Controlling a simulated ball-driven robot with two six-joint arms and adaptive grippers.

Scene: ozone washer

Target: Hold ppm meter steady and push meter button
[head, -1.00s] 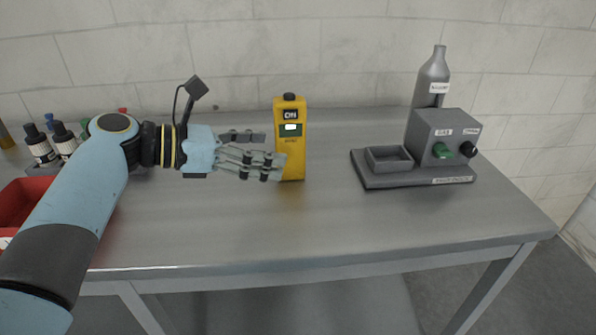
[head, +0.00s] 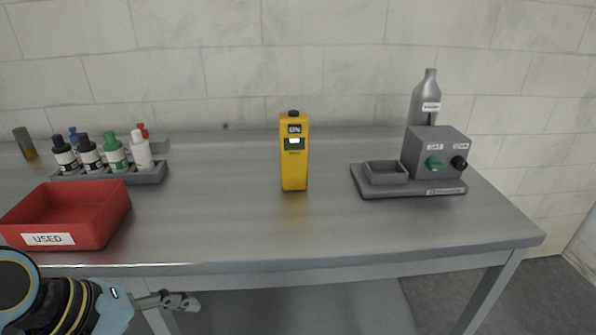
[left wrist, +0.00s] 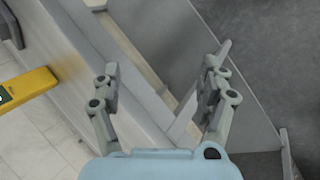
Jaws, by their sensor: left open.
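The yellow ppm meter (head: 294,165) stands upright on the grey table, near its middle. A small black button-like cap (head: 293,113) is on its top, and an "ON" label and a lit green display are on its front. Nothing touches it. Part of the meter (left wrist: 28,87) also shows at the left edge of the left wrist view. My left gripper (head: 178,301) is low in front of the table's front edge, well away from the meter. In the left wrist view its fingers (left wrist: 163,85) are apart with nothing between them. My right gripper is not in view.
A red "USED" bin (head: 110,222) sits at the table's front left. Behind it a grey rack (head: 150,176) holds several small bottles. A grey device (head: 440,190) with a green knob and a cylinder stands at the right. The table around the meter is clear.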

